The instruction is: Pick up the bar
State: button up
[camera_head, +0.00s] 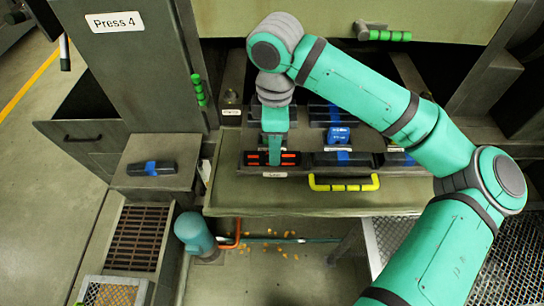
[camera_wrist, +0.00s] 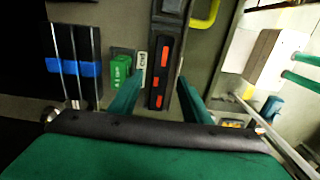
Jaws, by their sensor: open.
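A black bar with orange-red marks (camera_head: 289,158) lies in the front left slot of the rack on the bench. My gripper (camera_head: 274,161) is above it, pointing down, and hides its middle in the head view. In the wrist view the same bar (camera_wrist: 162,62) runs lengthwise between the two open fingers of my gripper (camera_wrist: 160,80). One finger is on each side of it, with nothing visibly clamped. I cannot tell how far down the fingertips reach. Other black bars with blue bands, such as one (camera_head: 325,158) just right, lie in the rack.
A yellow handle (camera_head: 343,184) stands out at the bench front. A blue-banded black bar (camera_head: 152,168) lies on a separate block (camera_head: 182,180) at left. The Press 4 housing (camera_head: 130,75) rises at left.

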jog(key=shift+f, duration=1.25)
grip_shut()
